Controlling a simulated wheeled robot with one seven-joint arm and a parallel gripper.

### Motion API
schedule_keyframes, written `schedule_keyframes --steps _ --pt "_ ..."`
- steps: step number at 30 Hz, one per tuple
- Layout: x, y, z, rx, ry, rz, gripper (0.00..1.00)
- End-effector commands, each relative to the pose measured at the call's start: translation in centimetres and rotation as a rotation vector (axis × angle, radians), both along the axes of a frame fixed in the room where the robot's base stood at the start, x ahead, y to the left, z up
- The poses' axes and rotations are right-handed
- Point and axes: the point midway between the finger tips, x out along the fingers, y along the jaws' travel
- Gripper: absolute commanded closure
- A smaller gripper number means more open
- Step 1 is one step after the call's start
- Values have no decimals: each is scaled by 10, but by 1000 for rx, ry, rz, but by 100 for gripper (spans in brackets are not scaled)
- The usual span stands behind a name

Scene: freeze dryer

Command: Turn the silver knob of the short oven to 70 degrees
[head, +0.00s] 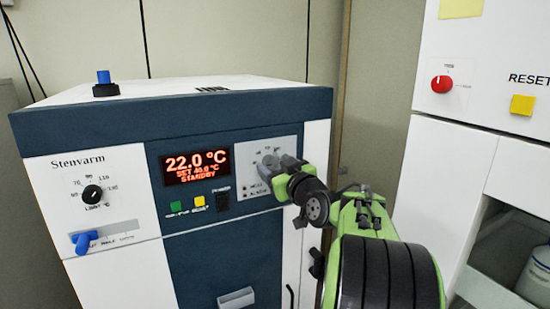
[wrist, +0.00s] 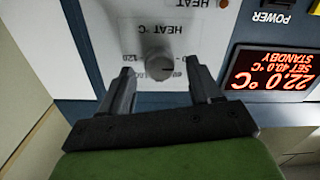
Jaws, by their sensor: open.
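The short oven (head: 60,205) is white and dark blue. Its silver knob (head: 270,163) is on a pale panel to the right of the display, partly hidden by my gripper (head: 284,171). In the wrist view the knob (wrist: 159,66) appears upside down under "HEAT °C", between the two fingertips of my gripper (wrist: 161,74). The fingers are open, one on each side with gaps, so they do not appear to touch it. The red display (head: 196,166) reads 22.0 °C, SET 40.0 °C, STANDBY. The knob's exact pointer angle is hard to read.
A black limit knob (head: 92,194) and a blue lever (head: 84,242) are at the oven's left. Green (head: 176,207) and yellow (head: 199,201) buttons sit below the display. A white machine with a red knob (head: 441,84) stands to the right.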

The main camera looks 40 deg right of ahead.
Motion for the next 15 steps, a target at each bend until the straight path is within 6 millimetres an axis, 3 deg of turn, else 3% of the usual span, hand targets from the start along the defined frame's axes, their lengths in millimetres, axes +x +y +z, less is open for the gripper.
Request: schedule_keyframes --steps 9,15 --pt "7 -2 -1 0 0 0 37" --pt "7 -2 -1 0 0 0 66"
